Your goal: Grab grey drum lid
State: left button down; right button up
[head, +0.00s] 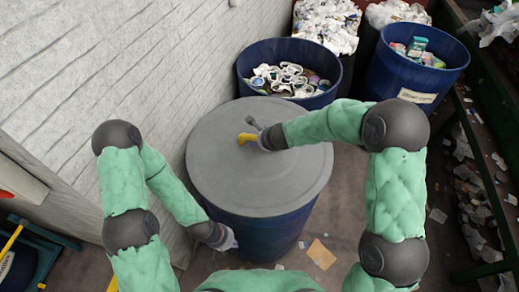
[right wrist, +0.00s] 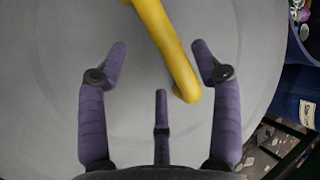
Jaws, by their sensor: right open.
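The grey drum lid (head: 225,175) lies flat on top of a blue drum (head: 262,236) in the middle of the head view. A yellow handle (head: 243,138) stands on the lid; in the right wrist view the handle (right wrist: 165,35) runs down between my finger tips. My right gripper (head: 256,134) is over the lid at the handle. Its purple fingers are spread in the right wrist view (right wrist: 160,60), with the handle's near end close to the right finger. My left gripper (head: 231,240) is low beside the drum's left side; its fingers are too small to read.
A blue bin of cans and scraps (head: 290,85) stands just behind the drum. Another blue bin (head: 415,75) with a label stands at the back right. A pale wall (head: 90,75) closes the left. Litter lies on the floor right of the drum.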

jog(key=shift+b+x, duration=0.55)
jog(key=shift+x, duration=2.05)
jog(key=shift+w+r, duration=0.15)
grip_shut()
jog(key=shift+w+r, duration=0.1)
